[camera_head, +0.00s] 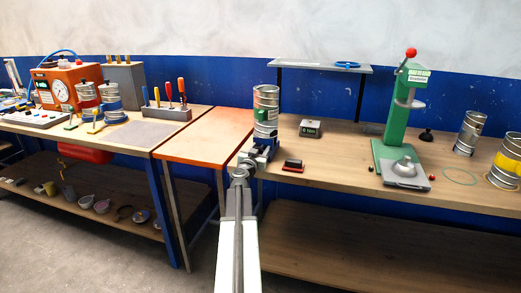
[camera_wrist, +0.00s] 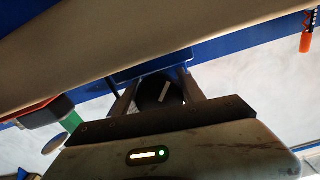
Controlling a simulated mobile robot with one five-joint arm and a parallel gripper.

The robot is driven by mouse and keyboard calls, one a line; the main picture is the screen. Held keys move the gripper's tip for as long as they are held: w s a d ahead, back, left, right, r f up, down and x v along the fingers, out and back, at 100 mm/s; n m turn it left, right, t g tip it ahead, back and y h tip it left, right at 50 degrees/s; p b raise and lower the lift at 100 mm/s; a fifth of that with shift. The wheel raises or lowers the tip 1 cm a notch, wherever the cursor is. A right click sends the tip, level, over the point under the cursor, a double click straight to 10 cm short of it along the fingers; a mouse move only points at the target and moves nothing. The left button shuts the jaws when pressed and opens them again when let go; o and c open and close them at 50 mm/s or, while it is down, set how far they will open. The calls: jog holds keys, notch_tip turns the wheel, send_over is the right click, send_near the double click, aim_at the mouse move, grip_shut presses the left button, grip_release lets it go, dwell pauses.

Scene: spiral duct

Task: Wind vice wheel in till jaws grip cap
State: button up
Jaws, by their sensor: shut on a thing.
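The small blue vice (camera_head: 262,152) sits at the front edge of the wooden bench, and its blue body also shows in the wrist view (camera_wrist: 150,69). A ribbed silver duct piece (camera_head: 265,112) stands upright at the vice; the cap and jaw contact are too small to tell. My gripper (camera_head: 243,166) is at the front of the vice. In the wrist view its two fingers (camera_wrist: 160,97) are shut on the black vice wheel (camera_wrist: 154,90), one on each side. The wheel carries a white mark, which is tilted. My arm covers the wheel in the head view.
A red-and-black block (camera_head: 292,165) and a dark box (camera_head: 311,128) lie right of the vice. A green press (camera_head: 395,130) stands farther right. An orange-edged bench section (camera_head: 205,140) is at left, with a tool rack (camera_head: 167,112) beyond it.

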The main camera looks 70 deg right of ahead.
jog(key=shift+m, duration=0.9)
jog(key=o, duration=1.4)
jog(key=shift+a, duration=0.1)
jog(key=shift+c, duration=0.2)
jog(key=shift+s+a, duration=0.15)
jog(key=shift+a, duration=3.85)
